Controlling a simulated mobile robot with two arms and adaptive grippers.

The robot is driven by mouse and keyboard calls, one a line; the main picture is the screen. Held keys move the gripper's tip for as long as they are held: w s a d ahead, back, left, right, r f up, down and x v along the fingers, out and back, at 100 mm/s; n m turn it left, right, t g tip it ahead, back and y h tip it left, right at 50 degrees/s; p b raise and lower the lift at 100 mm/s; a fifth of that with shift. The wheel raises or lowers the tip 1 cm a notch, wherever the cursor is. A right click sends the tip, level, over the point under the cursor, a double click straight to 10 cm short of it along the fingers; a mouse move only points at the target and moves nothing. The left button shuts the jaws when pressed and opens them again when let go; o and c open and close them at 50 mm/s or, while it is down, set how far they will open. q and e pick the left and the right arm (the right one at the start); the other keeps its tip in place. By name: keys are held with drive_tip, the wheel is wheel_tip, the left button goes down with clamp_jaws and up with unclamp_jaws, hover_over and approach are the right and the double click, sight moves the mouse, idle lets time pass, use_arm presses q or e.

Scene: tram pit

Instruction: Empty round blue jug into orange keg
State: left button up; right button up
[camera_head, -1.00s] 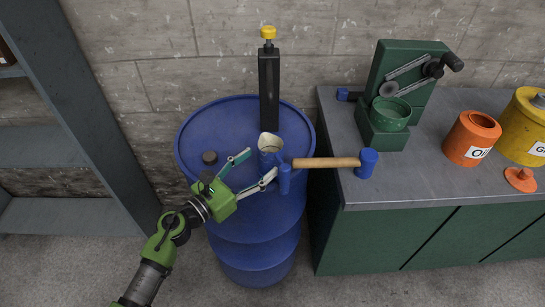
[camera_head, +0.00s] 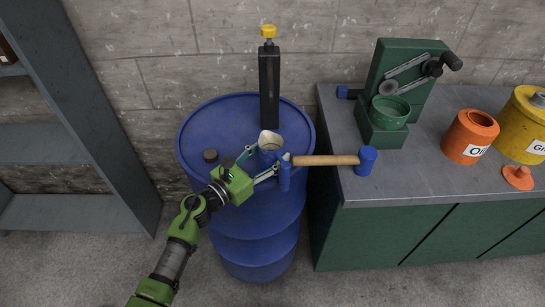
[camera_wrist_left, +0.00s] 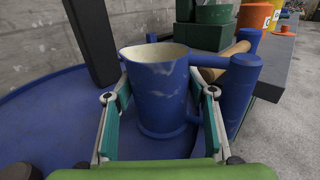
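The round blue jug (camera_head: 269,158) with a cream inside stands upright on the blue drum (camera_head: 200,140). In the left wrist view the jug (camera_wrist_left: 163,95) fills the middle, its thick upright handle on the right. My left gripper (camera_head: 262,165) is low around the jug's body, one finger on each side (camera_wrist_left: 161,105). The fingers are spread, with narrow gaps seeming to show beside the body; contact is unclear. The right-hand finger is between body and handle. The orange keg (camera_head: 466,140), labelled as oil, stands open on the workbench (camera_head: 430,175). My right gripper is not in view.
A mallet (camera_head: 330,161) bridges from beside the jug's handle to the bench. A black post with yellow top (camera_head: 269,90) stands behind the jug. A green machine (camera_head: 385,115), yellow can (camera_head: 525,125) and orange lid (camera_head: 518,178) are on the bench. A dark cap (camera_head: 210,155) is on the drum.

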sight(262, 149)
use_arm(q)
drive_tip(key=shift+c, duration=0.5)
drive_tip(key=shift+r, duration=0.15)
drive_tip(key=shift+r, duration=0.6)
wheel_tip(262, 149, up, 2)
drive_tip(key=shift+s+r+p, duration=0.15)
drive_tip(key=shift+r+p, duration=0.1)
drive_tip(key=shift+p, duration=0.25)
drive_tip(key=s+a+r+p, duration=0.3)
drive_tip(key=s+r+p, duration=0.2)
drive_tip(key=s+r, duration=0.4)
drive_tip(key=shift+s, duration=2.2)
